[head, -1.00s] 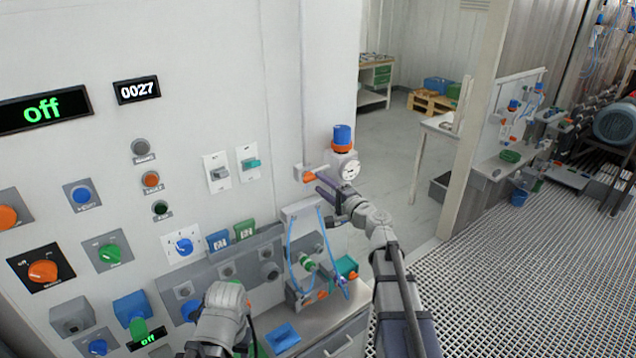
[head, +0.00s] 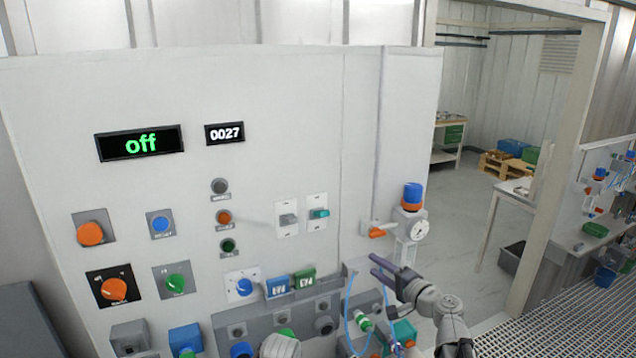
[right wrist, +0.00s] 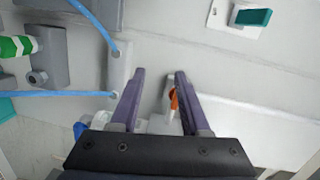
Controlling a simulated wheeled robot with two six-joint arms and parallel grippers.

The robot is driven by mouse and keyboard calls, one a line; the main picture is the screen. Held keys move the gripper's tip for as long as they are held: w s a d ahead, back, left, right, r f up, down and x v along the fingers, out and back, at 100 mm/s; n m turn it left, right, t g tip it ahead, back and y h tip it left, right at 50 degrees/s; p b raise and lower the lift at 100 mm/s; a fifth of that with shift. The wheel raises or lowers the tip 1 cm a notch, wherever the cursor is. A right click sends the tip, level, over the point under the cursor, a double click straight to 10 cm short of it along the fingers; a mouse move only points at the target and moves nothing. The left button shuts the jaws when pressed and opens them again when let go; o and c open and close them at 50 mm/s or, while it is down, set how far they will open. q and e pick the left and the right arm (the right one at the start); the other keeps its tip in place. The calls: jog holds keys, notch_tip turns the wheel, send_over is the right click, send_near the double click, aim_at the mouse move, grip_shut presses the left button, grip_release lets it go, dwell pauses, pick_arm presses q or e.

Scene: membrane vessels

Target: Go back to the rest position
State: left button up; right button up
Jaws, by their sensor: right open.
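My right gripper (head: 378,266) is open and empty in front of the panel's right part, below the orange valve handle (head: 377,232) in the head view. In the right wrist view its two purple fingers (right wrist: 160,76) stand apart with nothing held. The orange handle (right wrist: 174,98) shows beside the right finger there, and the fingers partly cover it.
A white control panel (head: 290,120) with knobs, switches and an "off" display (head: 140,144) fills the left. A blue-capped regulator (head: 412,195) with a gauge (head: 419,230) stands near my right gripper. Blue tubing (head: 349,310) hangs below. Open floor lies to the right.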

jog(key=s+a+f+n+g+b, duration=0.3)
jog(key=s+a+f+n+g, duration=0.15)
jog(key=a+f, duration=0.4)
jog(key=s+a+f+n+g+b, duration=0.2)
jog(key=s+a+f+n+g, duration=0.3)
jog(key=a+f, duration=0.35)
jog(key=s+d+f+n+g+h+b, duration=0.2)
jog(key=s+f+n+g+h+b, duration=0.3)
jog(key=s+f+h, duration=0.4)
jog(key=shift+s+d+f+g+b, duration=0.35)
jog(key=shift+s+f+b, duration=0.55)
jog(key=shift+s+f, duration=2.65)
jog(key=shift+s+r+n, duration=0.25)
jog(key=shift+s+r, duration=0.2)
